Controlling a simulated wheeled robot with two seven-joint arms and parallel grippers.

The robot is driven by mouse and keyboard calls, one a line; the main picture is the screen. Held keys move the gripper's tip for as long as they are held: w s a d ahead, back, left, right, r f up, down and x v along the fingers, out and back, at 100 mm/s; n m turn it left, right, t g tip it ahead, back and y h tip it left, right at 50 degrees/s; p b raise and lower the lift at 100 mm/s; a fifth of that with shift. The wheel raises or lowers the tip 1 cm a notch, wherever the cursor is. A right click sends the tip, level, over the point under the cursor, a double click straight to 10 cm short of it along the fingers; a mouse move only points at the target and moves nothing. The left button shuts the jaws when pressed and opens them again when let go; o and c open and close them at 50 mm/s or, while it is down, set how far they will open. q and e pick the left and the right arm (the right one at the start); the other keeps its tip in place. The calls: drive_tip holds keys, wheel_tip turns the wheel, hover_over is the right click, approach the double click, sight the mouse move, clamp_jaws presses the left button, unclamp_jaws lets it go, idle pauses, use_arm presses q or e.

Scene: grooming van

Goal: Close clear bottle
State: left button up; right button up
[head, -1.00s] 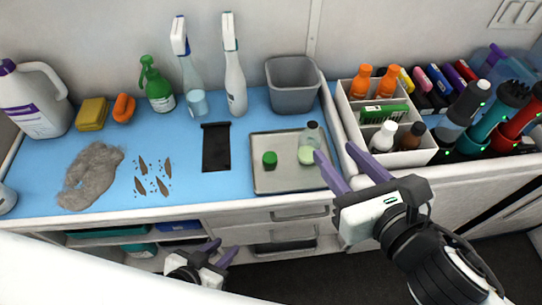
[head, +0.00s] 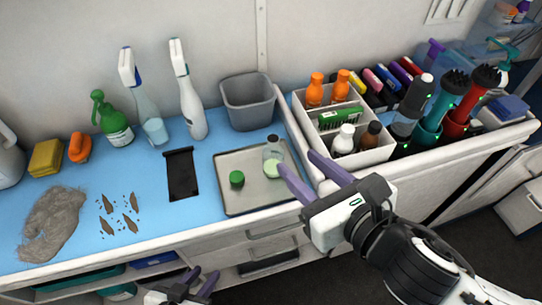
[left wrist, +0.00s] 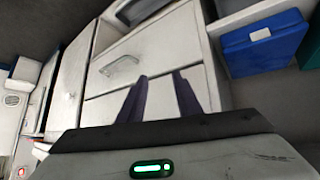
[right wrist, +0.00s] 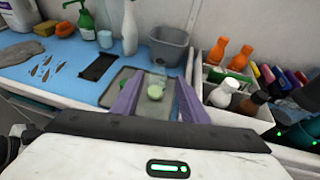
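The clear bottle (head: 272,152), with pale green contents, stands upright on a metal tray (head: 230,203). A green cap (head: 236,178) lies apart from it, left of it on the tray. My right gripper (head: 298,164) is open and empty, in front and to the right of the bottle.
A white divided caddy (head: 345,161) with several bottles stands right of the tray. A grey bin (head: 248,103) is behind it, and a black mat (head: 182,174) lies to its left. Spray bottles stand along the wall, and fur (head: 52,222) lies on the blue counter.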

idle(0.4)
drive_tip(key=s+d+f+m+g+h, duration=0.35)
drive_tip(key=d+f+m, duration=0.3)
drive_tip(key=m, duration=0.95)
drive_tip(key=s+d+f+m+g+h, duration=0.2)
drive_tip(key=s+d+f+m, duration=0.35)
drive_tip(key=m, duration=1.05)
wheel_tip(320, 180, down, 19)
drive_tip(key=s+m+t+y, duration=0.1)
drive_tip(key=s+m, duration=0.1)
drive_tip(key=m, duration=0.5)
drive_tip(key=shift+s+a+m+t, duration=0.15)
drive_tip(key=shift+m+t, duration=0.15)
drive_tip(key=shift+t, duration=0.05)
drive_tip(key=shift+r, duration=0.1)
drive_tip(key=shift+c, duration=0.4)
